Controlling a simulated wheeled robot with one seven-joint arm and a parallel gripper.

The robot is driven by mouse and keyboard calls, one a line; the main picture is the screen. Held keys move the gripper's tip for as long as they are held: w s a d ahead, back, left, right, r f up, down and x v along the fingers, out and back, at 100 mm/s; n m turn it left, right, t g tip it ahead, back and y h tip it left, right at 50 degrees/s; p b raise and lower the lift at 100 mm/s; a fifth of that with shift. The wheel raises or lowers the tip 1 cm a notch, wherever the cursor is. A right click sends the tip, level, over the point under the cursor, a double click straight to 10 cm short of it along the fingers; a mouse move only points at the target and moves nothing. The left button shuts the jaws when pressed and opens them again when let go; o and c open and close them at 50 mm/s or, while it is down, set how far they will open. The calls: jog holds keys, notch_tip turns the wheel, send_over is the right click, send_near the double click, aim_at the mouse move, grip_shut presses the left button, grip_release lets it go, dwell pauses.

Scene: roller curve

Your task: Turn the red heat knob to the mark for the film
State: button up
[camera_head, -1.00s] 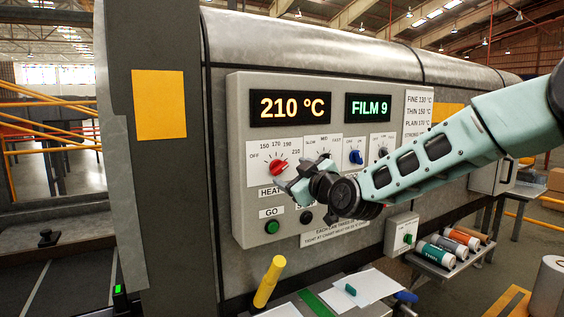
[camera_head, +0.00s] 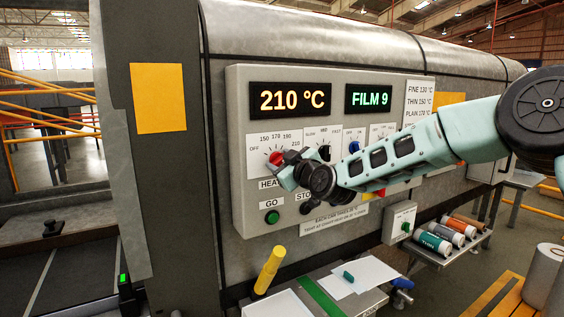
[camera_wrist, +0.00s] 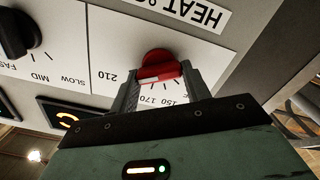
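The red heat knob (camera_wrist: 160,65) is on the white dial plate of the grey panel; its white mark faces the 210 side. In the head view the knob (camera_head: 275,157) shows just left of my gripper (camera_head: 284,168). In the wrist view my gripper (camera_wrist: 161,88) has its two fingers apart, one at each side of the knob. I cannot tell whether they touch it. The heat display (camera_head: 290,99) reads 210 °C and the film display (camera_head: 368,101) reads FILM 9. The chart (camera_head: 419,102) lists FINE 130, THIN 150 and PLAIN 170; its lower part is hidden by my arm.
A black knob (camera_wrist: 17,35) sits beside the heat dial, and a blue knob (camera_head: 354,147) is farther right. The green GO button (camera_head: 272,217) is below. A yellow handle (camera_head: 269,270) stands near the table. Several rolls (camera_head: 433,243) lie on a shelf at right.

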jog(key=shift+f+n+b, duration=0.15)
jog(key=shift+n+b, duration=0.15)
jog(key=shift+b, duration=0.3)
jog(key=n+b, duration=0.1)
jog(key=b, duration=0.1)
jog(key=n+b, duration=0.1)
jog(key=b, duration=0.1)
jog(key=n+b, duration=0.1)
jog(key=b, duration=0.1)
jog(key=shift+s+a+f+n, duration=0.15)
jog(key=shift+f+n, duration=0.1)
jog(key=shift+n, duration=0.05)
jog(key=n+b, duration=0.5)
jog(key=b, duration=0.2)
jog(key=shift+f, duration=0.1)
jog(key=shift+o, duration=0.2)
jog(key=n+b, duration=0.4)
jog(key=b, duration=0.1)
jog(key=shift+n, duration=0.4)
jog(key=shift+n+b, duration=1.15)
jog(key=shift+n, duration=0.65)
jog(key=shift+c, duration=0.2)
jog(key=o, duration=1)
